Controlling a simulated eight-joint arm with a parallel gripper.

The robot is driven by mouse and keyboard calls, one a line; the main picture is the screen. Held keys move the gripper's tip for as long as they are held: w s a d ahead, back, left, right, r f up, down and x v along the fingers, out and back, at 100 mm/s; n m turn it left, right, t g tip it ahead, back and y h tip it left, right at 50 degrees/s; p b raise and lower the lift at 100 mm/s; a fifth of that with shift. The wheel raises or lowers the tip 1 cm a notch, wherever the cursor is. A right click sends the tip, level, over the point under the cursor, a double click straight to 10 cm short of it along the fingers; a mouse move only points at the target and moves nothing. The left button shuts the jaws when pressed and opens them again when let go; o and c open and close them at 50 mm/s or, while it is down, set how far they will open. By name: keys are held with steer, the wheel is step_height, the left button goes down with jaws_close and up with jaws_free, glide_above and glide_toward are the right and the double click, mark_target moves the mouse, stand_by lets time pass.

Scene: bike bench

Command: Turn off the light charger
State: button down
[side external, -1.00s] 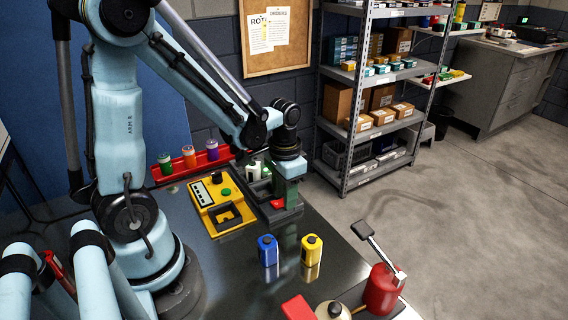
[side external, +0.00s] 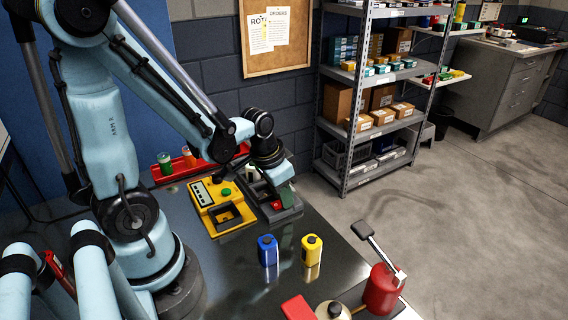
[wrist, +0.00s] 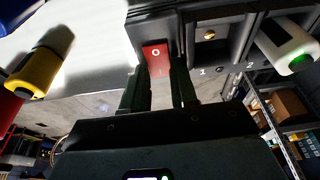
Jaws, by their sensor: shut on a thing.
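The light charger is a dark grey unit (side external: 288,213) beside the yellow charger on the bench. In the wrist view, the charger (wrist: 230,22) has a red rocker switch (wrist: 155,58) marked O and I, and slots numbered 1 and 2. A white cylinder with a green end (wrist: 287,45) sits at its right. My gripper (wrist: 158,88) has its two dark fingers at the sides of the switch's lower end, closed on it. In the side view, my gripper (side external: 280,180) is low over the charger and partly hides it.
The yellow charger (side external: 208,213) stands just left. A blue bottle (side external: 267,250) and a yellow bottle (side external: 311,248) stand in front. A red rack (side external: 180,170) with coloured canisters is behind. A metal shelf (side external: 345,150) stands beyond the bench. Bench surface between the bottles and chargers is clear.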

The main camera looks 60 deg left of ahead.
steer(key=c, duration=1.2)
jaws_free()
steer(key=shift+o, duration=0.2)
steer(key=shift+r, duration=0.15)
steer(key=v, duration=1.1)
steer(key=shift+r, duration=0.4)
steer(key=shift+s, duration=0.15)
steer(key=w+d+t, duration=0.2)
steer(key=d+t, duration=0.2)
steer(key=d, duration=0.2)
steer(key=shift+w+f, duration=0.2)
